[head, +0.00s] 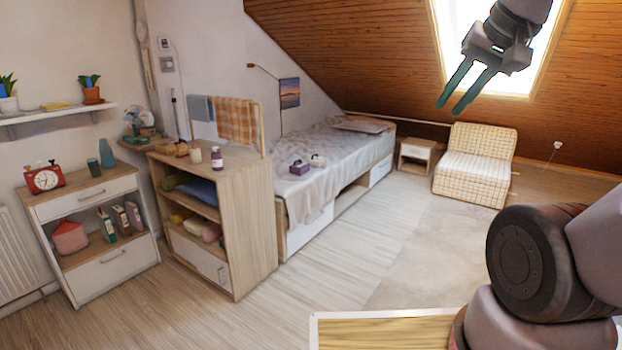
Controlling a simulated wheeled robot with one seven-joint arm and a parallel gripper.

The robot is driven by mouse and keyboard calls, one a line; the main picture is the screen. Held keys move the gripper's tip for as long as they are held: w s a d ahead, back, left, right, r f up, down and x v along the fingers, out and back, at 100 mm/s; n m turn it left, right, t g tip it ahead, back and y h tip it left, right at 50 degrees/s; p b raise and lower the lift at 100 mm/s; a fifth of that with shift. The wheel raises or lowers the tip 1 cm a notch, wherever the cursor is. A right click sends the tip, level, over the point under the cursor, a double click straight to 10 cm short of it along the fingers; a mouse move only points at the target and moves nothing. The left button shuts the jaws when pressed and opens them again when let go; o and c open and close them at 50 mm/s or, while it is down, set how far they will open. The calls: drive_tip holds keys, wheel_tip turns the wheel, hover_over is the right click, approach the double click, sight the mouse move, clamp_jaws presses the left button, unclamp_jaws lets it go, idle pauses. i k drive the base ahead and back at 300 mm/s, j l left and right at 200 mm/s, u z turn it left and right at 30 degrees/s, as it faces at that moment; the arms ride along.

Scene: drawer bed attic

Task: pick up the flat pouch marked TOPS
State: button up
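I cannot make out a flat pouch marked TOPS in the head view; no such lettering is readable. Soft, pouch-like items, one of them yellow-green (193,225), lie in the lower compartment of the wooden shelf unit (258,220). They are too small to identify. My gripper (451,108) is raised high at the upper right, in front of the skylight. Its two teal fingers are apart with nothing between them. It is far from the shelf unit.
A bed (340,148) with drawers stands behind the shelf unit. A checked chair (477,165) is at the back right. The floor (330,265) in the middle is clear.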

sight(316, 161)
drive_tip(key=i, duration=2.2)
drive_tip(key=i+j, duration=0.1)
drive_tip(key=i, duration=2.15)
drive_tip(key=l+z, duration=0.05)
drive_tip(key=l, duration=0.05)
